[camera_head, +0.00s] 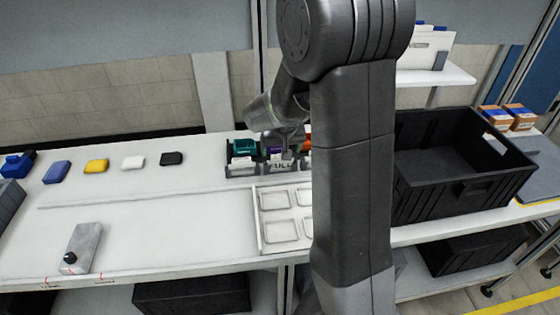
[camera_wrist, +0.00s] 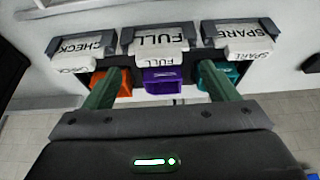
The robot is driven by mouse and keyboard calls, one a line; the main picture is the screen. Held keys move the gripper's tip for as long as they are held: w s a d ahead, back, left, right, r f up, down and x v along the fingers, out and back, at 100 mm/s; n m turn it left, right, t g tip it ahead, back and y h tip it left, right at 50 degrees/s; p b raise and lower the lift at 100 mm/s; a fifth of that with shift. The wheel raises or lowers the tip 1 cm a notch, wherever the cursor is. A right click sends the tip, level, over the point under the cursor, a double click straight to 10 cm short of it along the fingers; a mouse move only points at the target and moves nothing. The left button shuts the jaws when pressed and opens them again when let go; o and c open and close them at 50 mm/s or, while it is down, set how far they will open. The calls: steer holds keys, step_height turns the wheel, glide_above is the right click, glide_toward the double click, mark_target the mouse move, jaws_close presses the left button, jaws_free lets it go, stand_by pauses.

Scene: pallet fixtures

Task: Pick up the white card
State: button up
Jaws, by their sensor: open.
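Three white cards stand in a row of dark holders, marked CHECK (camera_wrist: 82,52), FULL (camera_wrist: 158,42) and SPARE (camera_wrist: 248,38) in the wrist view. Orange, purple and teal pieces sit by them. In the head view the FULL card (camera_head: 281,166) shows partly, beside a plain-looking white card (camera_head: 243,164) under the teal piece. A small flat white piece (camera_head: 133,162) also lies on the table at left; I cannot tell which is meant. My gripper (camera_wrist: 162,72) is open and empty, its fingers either side of the purple piece (camera_wrist: 163,80) in the picture. Contact cannot be told.
A white tray with square pockets (camera_head: 262,230) lies in front of the holders. Blue, yellow (camera_head: 97,165) and black (camera_head: 171,158) pieces lie in a row at left. A large black crate (camera_head: 450,205) stands at right. The table's middle left is clear.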

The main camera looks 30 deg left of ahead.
mark_target(280, 163)
steer(key=shift+x, duration=1.95)
steer(key=shift+w, duration=0.1)
steer(key=c, duration=1.1)
steer(key=shift+o, duration=0.2)
